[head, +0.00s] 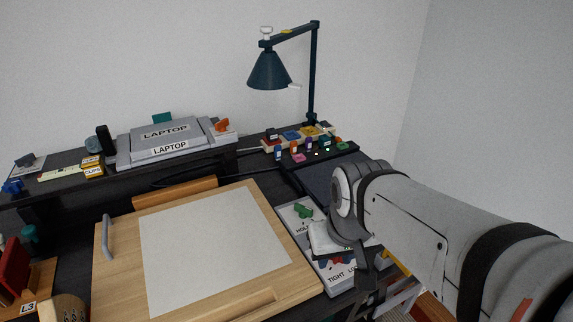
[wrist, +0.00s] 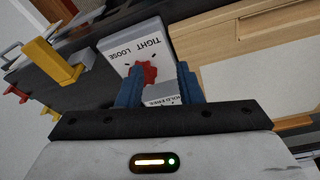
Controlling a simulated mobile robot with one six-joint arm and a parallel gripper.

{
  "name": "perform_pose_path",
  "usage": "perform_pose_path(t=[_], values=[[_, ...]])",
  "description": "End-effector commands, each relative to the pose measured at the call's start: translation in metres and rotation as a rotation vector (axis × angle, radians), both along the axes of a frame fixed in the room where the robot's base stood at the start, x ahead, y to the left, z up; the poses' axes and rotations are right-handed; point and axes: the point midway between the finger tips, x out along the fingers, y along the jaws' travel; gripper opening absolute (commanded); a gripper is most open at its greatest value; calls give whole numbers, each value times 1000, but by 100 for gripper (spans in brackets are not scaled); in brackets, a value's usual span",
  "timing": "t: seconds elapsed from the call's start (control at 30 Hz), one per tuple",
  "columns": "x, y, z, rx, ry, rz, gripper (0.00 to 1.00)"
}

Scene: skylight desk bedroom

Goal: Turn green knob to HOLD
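The green knob (head: 303,211) sits on the upper part of a light grey panel (head: 287,213), just above a HOLD label, in the head view. Its exact pointing is hard to read. In the wrist view the green knob is hidden, but a HOLD FREE label (wrist: 161,102) shows between my fingers. My gripper (wrist: 160,72) has its two blue fingers apart with nothing held. It is above the panel's lower part, near a red knob (wrist: 149,73) by the TIGHT and LOOSE labels. In the head view my wrist partly covers the panel.
A wooden drawing board (head: 110,270) with a white sheet (head: 205,240) lies left of the panel. Yellow handles (wrist: 52,62) stand beside the panel in the wrist view. A laptop (head: 165,140), lamp (head: 270,72) and small coloured items are at the back.

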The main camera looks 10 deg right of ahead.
Motion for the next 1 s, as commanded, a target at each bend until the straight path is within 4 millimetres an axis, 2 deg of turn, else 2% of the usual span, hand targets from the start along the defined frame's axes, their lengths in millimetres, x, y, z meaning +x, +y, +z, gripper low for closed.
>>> perform_pose_path(t=[0.03,0.1,0.17,0.3,0.5,0.6,0.8,1.0], values=[[8,0,6,-5,11,24,33],[23,16,15,-18,30,71,33],[40,18,23,-32,52,136,33],[92,17,38,-63,111,330,33],[160,17,39,-88,182,595,33],[183,17,34,-93,205,694,33],[206,17,26,-96,228,797,33],[208,18,4,-95,233,810,33]])
